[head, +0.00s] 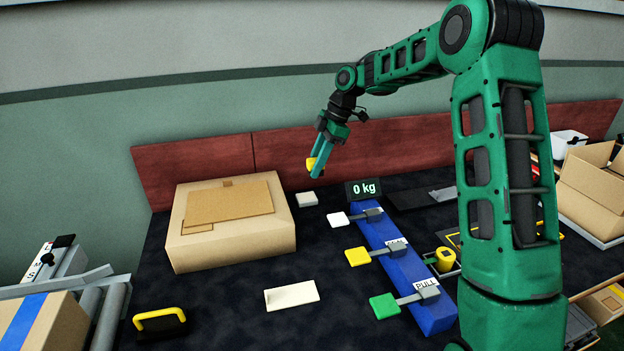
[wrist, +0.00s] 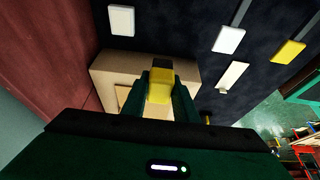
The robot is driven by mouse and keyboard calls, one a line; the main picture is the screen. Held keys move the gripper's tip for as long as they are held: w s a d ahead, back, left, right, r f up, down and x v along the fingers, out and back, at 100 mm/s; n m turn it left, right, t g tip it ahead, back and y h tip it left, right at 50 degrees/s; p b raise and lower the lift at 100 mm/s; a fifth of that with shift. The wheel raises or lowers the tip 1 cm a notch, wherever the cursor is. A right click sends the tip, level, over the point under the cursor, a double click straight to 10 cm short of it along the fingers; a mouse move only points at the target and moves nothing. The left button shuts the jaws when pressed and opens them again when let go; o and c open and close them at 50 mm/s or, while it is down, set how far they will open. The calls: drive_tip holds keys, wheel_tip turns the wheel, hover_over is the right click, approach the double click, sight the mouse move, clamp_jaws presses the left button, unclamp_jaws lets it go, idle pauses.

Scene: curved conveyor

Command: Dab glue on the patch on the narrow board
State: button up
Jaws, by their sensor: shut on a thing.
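My gripper (head: 320,160) is shut on a yellow piece (head: 312,164), raised above the table behind the box. The piece also shows between the fingers in the wrist view (wrist: 160,88), with a dark part at its far end. I cannot tell if it is the glue applicator. A cream rectangular board (head: 291,296) lies flat on the table in front of the box, well apart from my gripper; it shows at the right in the wrist view (wrist: 233,76). A smaller white block (head: 307,199) lies behind it.
A cardboard box (head: 228,248) with flat brown sheets on top stands at left. A blue bar (head: 402,268) carries white, yellow and green paddles, with a "0 kg" display (head: 364,188) behind. A black-and-yellow handled tool (head: 160,323) lies front left. An open carton (head: 597,190) stands right.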

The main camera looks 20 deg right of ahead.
sight(303, 195)
drive_tip(key=shift+w+f+m+t+h, duration=0.2)
drive_tip(key=shift+w+f+m+t, duration=0.35)
drive_tip(key=shift+w+f+m, duration=1.5)
drive_tip(key=shift+w+f+m+t+h, duration=0.2)
drive_tip(key=shift+w+f+m+t, duration=0.3)
drive_tip(key=shift+w+f+m, duration=1.6)
drive_tip(key=shift+w+f+m+t+h, duration=0.4)
drive_tip(key=shift+w+f, duration=0.85)
drive_tip(key=shift+f, duration=2)
drive_tip(key=shift+f, duration=0.55)
wheel_tip(303, 195, up, 7)
